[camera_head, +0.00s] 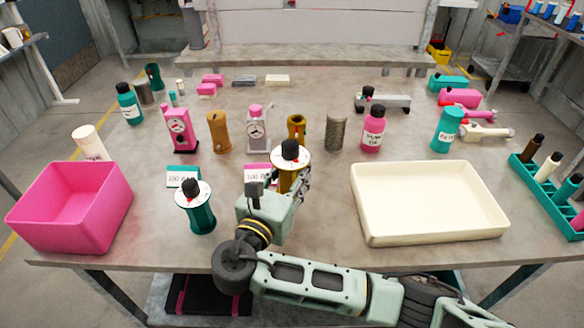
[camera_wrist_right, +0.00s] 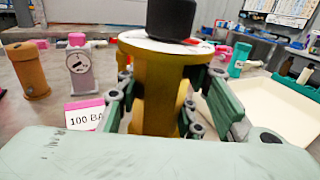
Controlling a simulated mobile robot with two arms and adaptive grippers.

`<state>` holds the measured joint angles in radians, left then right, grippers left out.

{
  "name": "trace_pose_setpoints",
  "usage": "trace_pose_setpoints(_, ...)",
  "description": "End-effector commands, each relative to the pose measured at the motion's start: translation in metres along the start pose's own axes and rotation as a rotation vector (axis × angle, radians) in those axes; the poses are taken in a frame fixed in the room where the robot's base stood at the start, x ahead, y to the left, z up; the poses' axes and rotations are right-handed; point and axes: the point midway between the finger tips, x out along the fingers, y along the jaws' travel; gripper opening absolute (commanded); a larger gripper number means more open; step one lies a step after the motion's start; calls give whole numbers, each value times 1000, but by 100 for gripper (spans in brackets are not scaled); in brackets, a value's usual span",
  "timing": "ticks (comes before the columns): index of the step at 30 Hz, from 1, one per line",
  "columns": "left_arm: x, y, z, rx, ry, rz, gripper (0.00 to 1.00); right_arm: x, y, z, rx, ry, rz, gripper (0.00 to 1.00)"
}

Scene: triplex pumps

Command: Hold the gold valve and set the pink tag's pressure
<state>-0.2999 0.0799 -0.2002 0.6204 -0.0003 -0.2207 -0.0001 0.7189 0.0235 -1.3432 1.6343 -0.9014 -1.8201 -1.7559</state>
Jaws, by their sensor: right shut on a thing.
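The gold valve (camera_head: 287,181) stands near the front middle of the table, with a white dial (camera_head: 291,156) and a black knob (camera_head: 290,149) on top. My right gripper (camera_head: 292,187) is shut around its body. In the right wrist view the gold valve (camera_wrist_right: 158,90) stands upright between the fingers of my right gripper (camera_wrist_right: 160,112), and its dial shows only edge-on. The pink tag (camera_head: 257,172) stands just left of the valve, partly hidden by my gripper in the head view. In the right wrist view the pink tag (camera_wrist_right: 84,113) reads "100 BA", the rest hidden. My left gripper is out of view.
A teal valve (camera_head: 199,214) with a similar dial stands left, before a teal tag (camera_head: 182,174). A pink bin (camera_head: 100,215) is at the left and a cream tray (camera_head: 430,233) at the right. Pumps, gauges and bottles stand behind.

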Motion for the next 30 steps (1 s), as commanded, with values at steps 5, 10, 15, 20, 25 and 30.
trace_pose_setpoints(5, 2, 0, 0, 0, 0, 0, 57, 0, 0, -5, 1, -2, 1, 0)
trace_pose_setpoints(10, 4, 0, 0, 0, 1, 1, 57, 0, 0, -10, 0, -2, 1, 0)
trace_pose_setpoints(15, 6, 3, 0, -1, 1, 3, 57, 0, 0, -15, 0, -2, 0, 0)
trace_pose_setpoints(20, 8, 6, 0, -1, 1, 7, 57, 0, 0, -20, 1, -2, 0, 0)
trace_pose_setpoints(25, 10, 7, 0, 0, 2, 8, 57, 0, 0, -25, 1, -2, 0, 0)
trace_pose_setpoints(30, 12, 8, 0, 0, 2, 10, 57, 0, 0, -30, 1, -1, 0, 0)
